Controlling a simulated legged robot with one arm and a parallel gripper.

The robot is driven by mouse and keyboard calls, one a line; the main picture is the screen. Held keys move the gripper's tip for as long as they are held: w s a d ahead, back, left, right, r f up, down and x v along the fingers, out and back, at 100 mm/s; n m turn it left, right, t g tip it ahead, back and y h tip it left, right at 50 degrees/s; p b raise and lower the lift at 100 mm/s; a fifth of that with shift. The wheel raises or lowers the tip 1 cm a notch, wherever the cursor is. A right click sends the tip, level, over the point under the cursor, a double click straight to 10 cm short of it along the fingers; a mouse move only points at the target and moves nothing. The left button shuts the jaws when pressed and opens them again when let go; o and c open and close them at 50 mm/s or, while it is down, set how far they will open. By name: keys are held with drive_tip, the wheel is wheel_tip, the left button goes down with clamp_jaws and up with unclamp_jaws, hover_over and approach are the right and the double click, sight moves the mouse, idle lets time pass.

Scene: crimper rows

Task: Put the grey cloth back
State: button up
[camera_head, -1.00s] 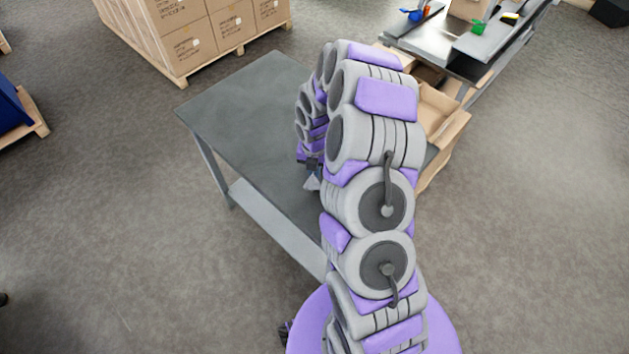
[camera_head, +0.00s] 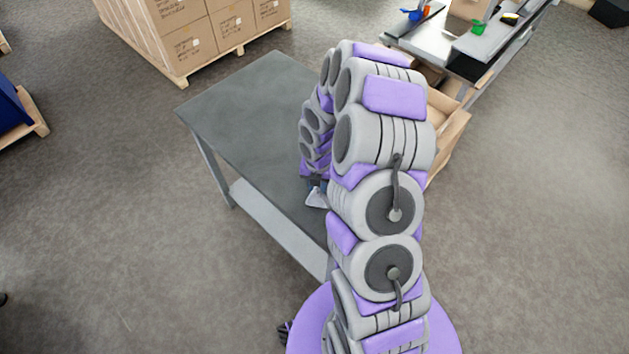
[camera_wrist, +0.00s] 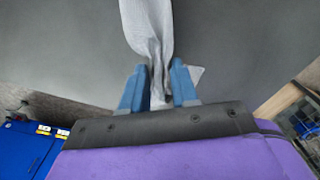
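The light grey cloth (camera_wrist: 148,25) is gathered into narrow folds between the two blue fingers of my gripper (camera_wrist: 158,82) in the wrist view. The fingers press on it from both sides, and it spreads out above them, with a small corner showing beside the right finger. In the head view the cloth (camera_head: 316,198) shows as a small pale piece just under my gripper (camera_head: 317,184), over the dark table top (camera_head: 245,110). Whether part of it touches the table is unclear. My arm hides the right part of the table.
An open cardboard box (camera_head: 447,120) stands right of the table, partly behind my arm. A workbench (camera_head: 480,45) with coloured tools is at the upper right. Stacked cartons (camera_head: 205,35) on a pallet stand behind the table. The table's left part is bare.

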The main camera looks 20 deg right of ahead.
drive_tip(key=o, duration=0.4)
drive_tip(key=shift+s+r+p, duration=0.2)
drive_tip(key=shift+r+p, duration=0.35)
drive_tip(key=shift+r, duration=0.05)
drive_tip(key=shift+s+r+p, duration=0.15)
drive_tip(key=shift+r+p, duration=0.35)
drive_tip(key=shift+r, duration=0.05)
drive_tip(key=s+r+p, duration=0.1)
drive_tip(key=r, duration=0.1)
drive_tip(key=s+r+p, duration=0.1)
drive_tip(key=r+p, duration=0.1)
drive_tip(key=r, duration=0.1)
drive_tip(key=s+r+p, duration=0.1)
drive_tip(key=r+p, duration=0.1)
drive_tip(key=r, duration=0.1)
drive_tip(key=shift+s+a, duration=0.25)
drive_tip(key=shift+a, duration=0.15)
drive_tip(key=shift+w+f, duration=0.3)
drive_tip(key=shift+f, duration=0.35)
drive_tip(key=c, duration=0.6)
drive_tip(key=f, duration=0.2)
drive_tip(key=w+f, duration=0.1)
drive_tip(key=shift+d+f, duration=0.15)
drive_tip(key=shift+f, duration=0.2)
clamp_jaws()
drive_tip(key=shift+w+f, duration=0.1)
drive_tip(key=shift+f, duration=0.5)
